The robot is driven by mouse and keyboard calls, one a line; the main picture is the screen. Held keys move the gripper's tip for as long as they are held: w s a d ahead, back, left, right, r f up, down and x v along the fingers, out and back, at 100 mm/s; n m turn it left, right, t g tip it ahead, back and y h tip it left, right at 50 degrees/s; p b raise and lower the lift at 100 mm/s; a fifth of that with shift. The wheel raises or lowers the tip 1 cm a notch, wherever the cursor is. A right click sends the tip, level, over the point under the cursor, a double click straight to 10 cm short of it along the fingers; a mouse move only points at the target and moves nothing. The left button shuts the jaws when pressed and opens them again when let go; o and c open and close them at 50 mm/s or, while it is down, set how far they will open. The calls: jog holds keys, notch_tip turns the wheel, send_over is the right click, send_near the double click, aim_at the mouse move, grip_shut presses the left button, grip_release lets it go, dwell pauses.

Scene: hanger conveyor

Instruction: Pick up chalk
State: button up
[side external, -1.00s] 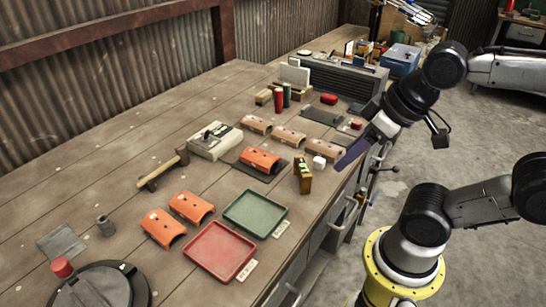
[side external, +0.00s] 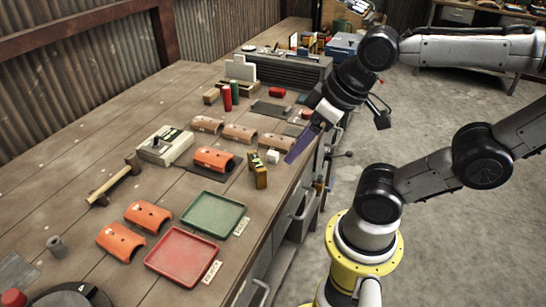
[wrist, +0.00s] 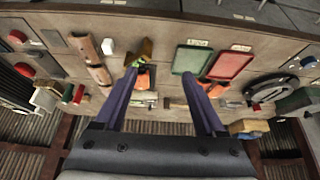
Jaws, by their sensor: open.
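A small white block (side external: 272,156), which looks like the chalk, lies on the wooden bench near its front edge, beside an upright yellow-brown box (side external: 258,170). In the wrist view the white block (wrist: 107,46) is left of that box (wrist: 145,50). My gripper (side external: 290,158) has long purple fingers that point down toward the bench, just right of the white block in the side view. In the wrist view my gripper (wrist: 160,77) has its fingers spread wide with nothing held between them. The white block is outside the fingers, beyond the left one.
A green tray (side external: 213,214) and a red tray (side external: 182,259) lie along the front edge. An orange curved piece (side external: 214,159) is behind the box.

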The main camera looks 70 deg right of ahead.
notch_tip(320, 180, up, 3)
jog(key=w+d+m+g, duration=0.1)
jog(key=w+m, duration=0.2)
jog(key=m, duration=0.4)
jog(key=m+g, duration=0.5)
jog(key=m, duration=0.6)
send_over(273, 153)
jog(key=f, duration=1.1)
jog(key=shift+d+f, duration=0.25)
jog(key=shift+f, duration=0.15)
jog(key=shift+a+f, duration=0.2)
jog(key=shift+f, duration=2.9)
grip_shut()
